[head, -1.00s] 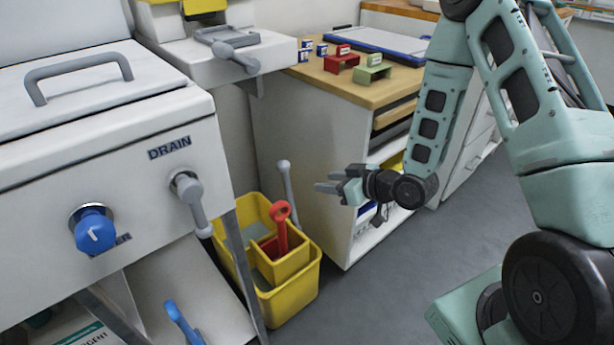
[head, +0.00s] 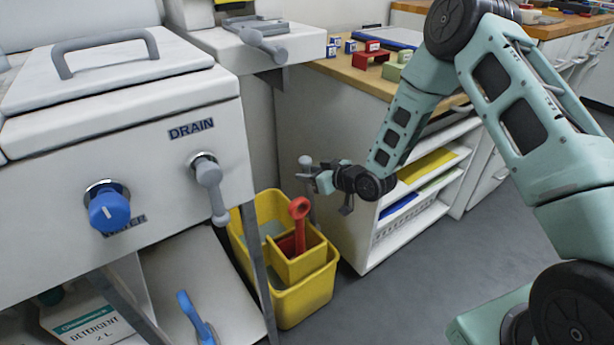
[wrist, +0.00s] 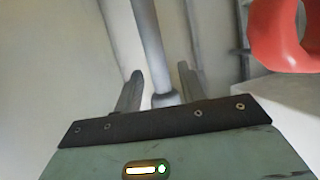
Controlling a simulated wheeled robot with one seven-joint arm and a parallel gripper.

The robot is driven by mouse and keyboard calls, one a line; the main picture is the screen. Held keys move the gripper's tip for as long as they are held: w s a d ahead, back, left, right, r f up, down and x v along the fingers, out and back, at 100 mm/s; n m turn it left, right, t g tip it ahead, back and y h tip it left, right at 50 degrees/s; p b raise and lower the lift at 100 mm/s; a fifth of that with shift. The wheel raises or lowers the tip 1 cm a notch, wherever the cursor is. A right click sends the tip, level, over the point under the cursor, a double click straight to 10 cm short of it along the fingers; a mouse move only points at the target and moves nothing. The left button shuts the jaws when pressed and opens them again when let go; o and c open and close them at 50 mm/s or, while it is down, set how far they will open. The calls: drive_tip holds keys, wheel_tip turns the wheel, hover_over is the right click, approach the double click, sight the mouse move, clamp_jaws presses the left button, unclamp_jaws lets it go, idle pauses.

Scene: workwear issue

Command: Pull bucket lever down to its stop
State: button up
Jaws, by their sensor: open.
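The bucket lever (head: 306,161) is a grey rod with a rounded knob at the back right of the yellow bucket (head: 303,304). It stands nearly upright in the head view. My gripper (head: 309,179) is at the lever's upper part, with its fingers pointing left. In the wrist view the lever (wrist: 148,40) runs down between the two open fingers (wrist: 160,76), its thicker end close to the palm. A gap shows on each side of it, so the jaws are not closed on it. My gripper hides part of the rod in the head view.
A red ring-topped handle (head: 300,212) stands in the bucket, close to the left of my gripper. The white shelf unit (head: 360,249) is just behind and right. The sink cabinet with the drain lever (head: 211,188) and blue water knob (head: 109,211) is left.

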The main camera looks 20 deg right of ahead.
drive_tip(key=shift+x, duration=0.9)
drive_tip(key=shift+c, duration=0.3)
clamp_jaws()
drive_tip(key=shift+s, duration=0.1)
